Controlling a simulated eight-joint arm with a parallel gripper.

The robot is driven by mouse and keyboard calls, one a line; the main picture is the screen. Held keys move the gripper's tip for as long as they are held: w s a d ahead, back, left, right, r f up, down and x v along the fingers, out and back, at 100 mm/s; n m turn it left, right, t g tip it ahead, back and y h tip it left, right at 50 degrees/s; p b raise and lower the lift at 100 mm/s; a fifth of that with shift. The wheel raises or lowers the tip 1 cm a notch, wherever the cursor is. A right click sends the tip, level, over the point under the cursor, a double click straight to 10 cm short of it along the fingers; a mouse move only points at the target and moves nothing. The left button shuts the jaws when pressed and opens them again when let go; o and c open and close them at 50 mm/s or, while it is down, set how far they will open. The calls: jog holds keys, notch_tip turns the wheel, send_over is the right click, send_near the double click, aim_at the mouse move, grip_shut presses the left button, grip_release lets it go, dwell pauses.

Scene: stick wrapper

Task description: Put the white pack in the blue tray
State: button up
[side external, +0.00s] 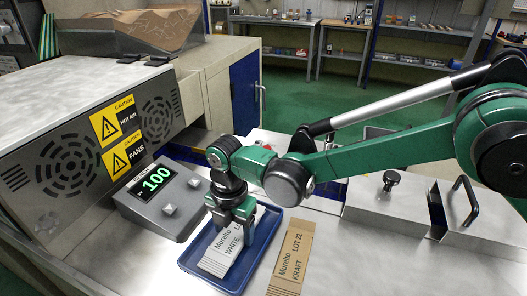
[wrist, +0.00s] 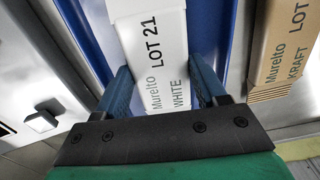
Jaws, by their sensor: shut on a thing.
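The white pack (side external: 223,250) has "Murelto WHITE" lettering and lies over the blue tray in the side view. In the wrist view the white pack (wrist: 150,45) reads "LOT 21" and sits between the two blue fingers. My gripper (side external: 231,219) is shut on the white pack, from above; it also shows in the wrist view (wrist: 165,92). The blue tray (side external: 262,243) is on the steel bench, and its blue surface (wrist: 208,35) shows on both sides of the pack. Whether the pack touches the tray floor I cannot tell.
A brown kraft pack (side external: 291,258) lies on the bench just right of the tray; it also shows in the wrist view (wrist: 285,45). A grey control box (side external: 162,198) with a green "100" display stands close to the tray's left. A steel housing with a handle (side external: 467,200) is at right.

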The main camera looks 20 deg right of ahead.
aim_at(234, 232)
jog(key=o, duration=1.2)
jog(key=shift+f, duration=0.15)
jog(key=shift+o, duration=0.2)
notch_tip(234, 232, up, 12)
jog(key=d+r+m+t, duration=0.2)
jog(key=d+r+m, duration=0.2)
jog(key=d+m, duration=0.4)
jog(key=s+d+f+m+t, duration=0.1)
jog(key=s+d+m, duration=0.3)
jog(key=d+m, duration=0.4)
jog(key=s+d+f+m+t, duration=0.2)
jog(key=s+d+m+t, duration=0.2)
jog(key=d+m, duration=0.4)
jog(key=shift+s+m, duration=0.8)
jog(key=shift+m, duration=0.2)
